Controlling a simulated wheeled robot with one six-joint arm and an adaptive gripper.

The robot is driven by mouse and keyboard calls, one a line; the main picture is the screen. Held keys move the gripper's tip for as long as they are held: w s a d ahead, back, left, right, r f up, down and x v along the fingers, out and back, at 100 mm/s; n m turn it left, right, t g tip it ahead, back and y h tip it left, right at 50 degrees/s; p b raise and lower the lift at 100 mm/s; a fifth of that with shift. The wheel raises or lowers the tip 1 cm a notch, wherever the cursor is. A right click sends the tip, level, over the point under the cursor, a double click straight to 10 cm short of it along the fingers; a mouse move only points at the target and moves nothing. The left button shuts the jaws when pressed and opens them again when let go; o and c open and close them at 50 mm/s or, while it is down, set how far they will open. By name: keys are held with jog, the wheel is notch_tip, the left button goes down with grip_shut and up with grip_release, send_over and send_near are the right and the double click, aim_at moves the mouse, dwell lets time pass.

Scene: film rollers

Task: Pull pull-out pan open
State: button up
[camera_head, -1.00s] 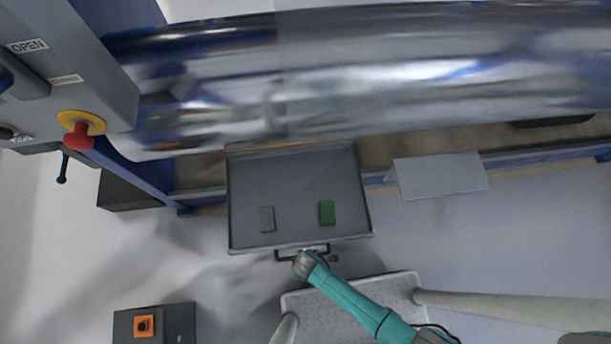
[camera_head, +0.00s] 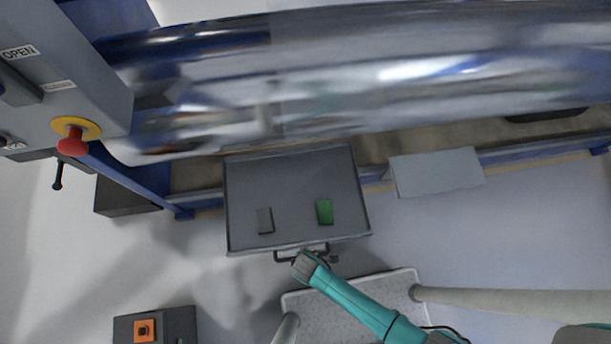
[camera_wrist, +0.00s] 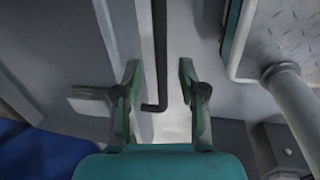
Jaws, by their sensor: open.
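The pull-out pan (camera_head: 292,185) is a grey tray that sticks out from under the roller machine. A grey block (camera_head: 264,221) and a green block (camera_head: 324,212) lie in it. Its dark bar handle (camera_head: 285,258) is on the front edge, and my gripper (camera_head: 308,254) is at that handle. In the wrist view my gripper (camera_wrist: 160,88) is open, with one finger on each side of the dark handle bar (camera_wrist: 160,50).
Large shiny rollers (camera_head: 350,85) span the machine above the pan. A control panel with a red knob (camera_head: 72,142) is at upper left. A grey plate (camera_head: 436,172) juts out right of the pan. A dark box with an orange switch (camera_head: 145,330) stands at lower left.

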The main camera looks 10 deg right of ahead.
notch_tip(320, 180, up, 8)
jog(key=s, duration=0.1)
jog(key=shift+s+r, duration=0.25)
jog(key=shift+s, duration=0.1)
dwell(0.4)
